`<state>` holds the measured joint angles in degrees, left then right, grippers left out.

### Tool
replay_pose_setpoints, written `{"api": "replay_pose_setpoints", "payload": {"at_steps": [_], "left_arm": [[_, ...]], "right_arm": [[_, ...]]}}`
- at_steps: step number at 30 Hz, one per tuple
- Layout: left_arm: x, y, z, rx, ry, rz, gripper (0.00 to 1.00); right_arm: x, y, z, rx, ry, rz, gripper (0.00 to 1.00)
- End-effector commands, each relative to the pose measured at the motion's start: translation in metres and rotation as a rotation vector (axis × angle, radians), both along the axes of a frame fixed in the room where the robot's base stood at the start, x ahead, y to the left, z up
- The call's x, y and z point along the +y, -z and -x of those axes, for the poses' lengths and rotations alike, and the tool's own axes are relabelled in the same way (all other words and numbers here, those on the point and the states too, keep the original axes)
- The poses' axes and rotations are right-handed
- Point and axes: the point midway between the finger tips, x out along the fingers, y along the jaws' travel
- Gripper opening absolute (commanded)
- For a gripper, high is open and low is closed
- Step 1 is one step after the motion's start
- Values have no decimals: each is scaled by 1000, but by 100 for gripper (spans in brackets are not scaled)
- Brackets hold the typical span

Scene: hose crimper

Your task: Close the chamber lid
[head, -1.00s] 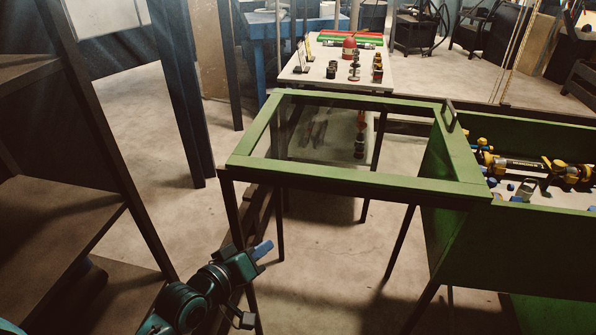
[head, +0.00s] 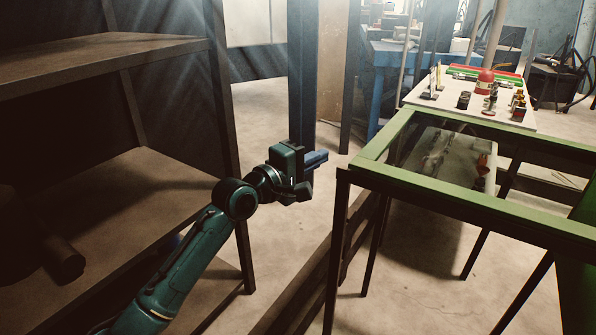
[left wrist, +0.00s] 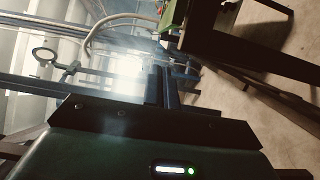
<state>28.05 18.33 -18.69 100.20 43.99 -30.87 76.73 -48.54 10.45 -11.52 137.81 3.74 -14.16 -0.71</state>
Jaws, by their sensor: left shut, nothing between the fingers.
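The chamber lid (head: 470,206) is a green frame around a clear pane. It stands swung out level to the left of the green chamber (head: 577,262), whose edge shows at the far right of the head view. A green part and dark legs (left wrist: 225,42) show at the top right of the left wrist view. My left gripper (head: 316,160) is shut and empty, in the air left of the lid's near left corner and apart from it. My right gripper is not in view.
A dark shelf rack (head: 130,165) stands close on the left, beside my left arm. A white table (head: 440,115) with several small items is behind the lid. A dark post (head: 302,75) rises behind my gripper. Floor shows between rack and lid.

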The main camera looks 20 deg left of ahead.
Motion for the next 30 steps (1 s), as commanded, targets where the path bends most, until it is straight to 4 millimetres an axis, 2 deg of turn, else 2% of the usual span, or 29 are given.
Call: {"api": "replay_pose_setpoints", "payload": {"at_steps": [3,9,23,30], "left_arm": [[-20,0,3,-1,4,3,0],[-37,0,9,0,1,0,0],[-40,1,11,0,0,-2,0],[-45,-2,12,1,1,2,0]], "right_arm": [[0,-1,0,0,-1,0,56],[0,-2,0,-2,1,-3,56],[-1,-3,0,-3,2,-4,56],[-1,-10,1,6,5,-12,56]]}}
